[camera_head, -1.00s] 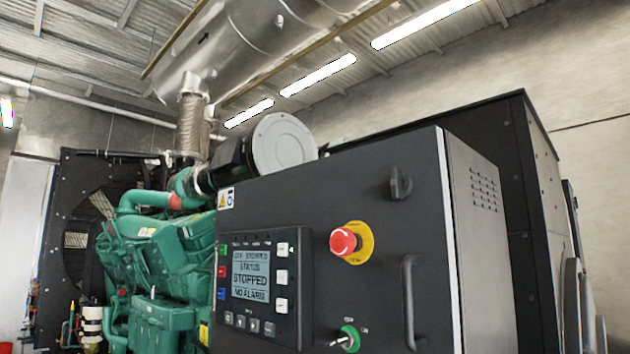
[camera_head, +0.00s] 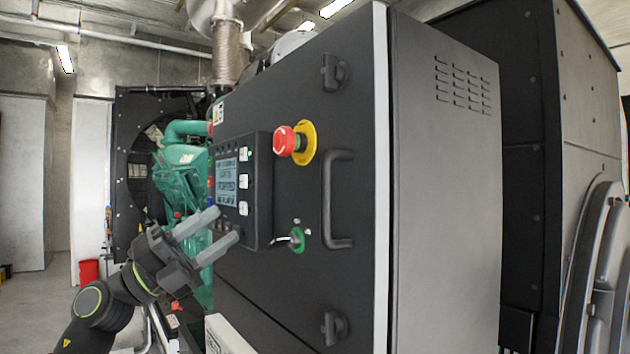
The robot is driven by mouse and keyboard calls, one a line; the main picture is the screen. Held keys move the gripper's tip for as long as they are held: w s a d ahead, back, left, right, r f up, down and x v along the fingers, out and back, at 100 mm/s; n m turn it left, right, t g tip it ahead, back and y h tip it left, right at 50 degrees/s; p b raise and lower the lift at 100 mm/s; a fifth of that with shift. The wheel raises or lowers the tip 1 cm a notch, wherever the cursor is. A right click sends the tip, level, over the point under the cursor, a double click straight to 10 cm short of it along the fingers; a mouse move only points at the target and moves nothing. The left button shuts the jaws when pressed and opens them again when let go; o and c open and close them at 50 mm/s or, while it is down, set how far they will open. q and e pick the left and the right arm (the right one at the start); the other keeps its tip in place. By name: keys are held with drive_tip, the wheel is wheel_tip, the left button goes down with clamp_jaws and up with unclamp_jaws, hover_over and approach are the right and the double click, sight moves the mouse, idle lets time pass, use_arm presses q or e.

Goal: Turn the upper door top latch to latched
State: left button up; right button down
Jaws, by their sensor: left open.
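The upper door (camera_head: 290,104) is a dark panel on the front of the genset cabinet. Its top latch (camera_head: 333,72) is a small black knob near the top right corner of the door. A similar bottom latch (camera_head: 333,327) sits near the door's lower right corner. My left gripper (camera_head: 225,226) is open and empty, with its two grey fingers in front of the lower part of the control display. It is well below and left of the top latch. My right gripper does not show.
A red emergency stop button (camera_head: 288,141) on a yellow ring, a black door handle (camera_head: 338,198) and a key switch with a green ring (camera_head: 296,239) stick out from the door. The control display (camera_head: 232,181) is at left.

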use_arm(q)
drive_tip(key=s+d+r+m+g+y, duration=0.3)
drive_tip(key=s+d+r+m+g, duration=0.2)
drive_tip(key=s+r+m, duration=0.5)
drive_tip(key=n+t+y, duration=0.1)
drive_tip(key=t+y, duration=0.5)
drive_tip(key=t, duration=0.1)
approach(323, 67)
drive_tip(key=p+x, duration=0.6)
drive_tip(key=x, duration=0.2)
drive_tip(key=shift+d, duration=0.2)
drive_tip(key=shift+w+d, duration=0.35)
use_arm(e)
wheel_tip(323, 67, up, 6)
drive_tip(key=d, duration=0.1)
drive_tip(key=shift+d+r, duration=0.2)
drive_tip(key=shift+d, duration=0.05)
use_arm(q)
drive_tip(key=shift+c, duration=0.5)
